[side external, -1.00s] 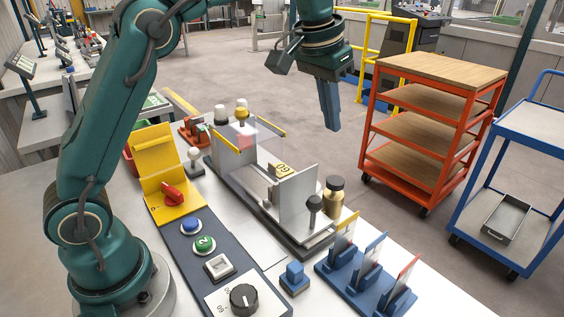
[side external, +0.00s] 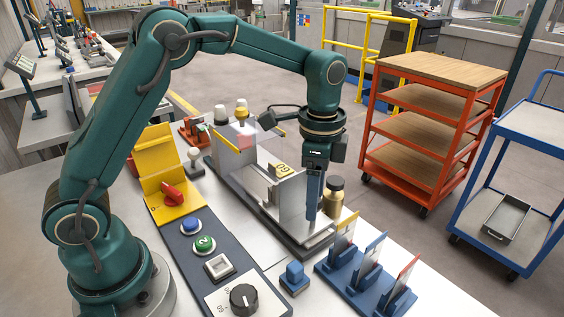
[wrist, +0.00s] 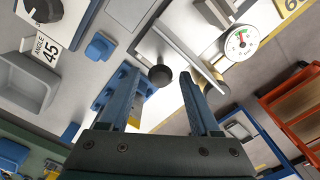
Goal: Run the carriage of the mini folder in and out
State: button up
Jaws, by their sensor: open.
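The mini folder (side external: 230,170) is a long grey machine on the bench, with an upright plate (side external: 287,200) near its front end. The wrist view shows a dark round knob (wrist: 160,75) by that plate, between my fingertips in the picture. My gripper (side external: 311,217) points down at the folder's front end and is open; in the wrist view both fingers (wrist: 164,78) show. In the side view the gripper hides the knob. I cannot tell whether the fingers are level with the knob or above it; no contact shows.
A brass-coloured gauge (side external: 334,192) stands close right of my gripper. Blue holders with cards (side external: 365,280) and a small blue block (side external: 294,278) are in front. A control panel with buttons and a dial (side external: 243,298) lies left.

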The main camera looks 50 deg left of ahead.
jog(key=shift+f, duration=2.4)
grip_shut()
jog(key=shift+r, duration=0.1)
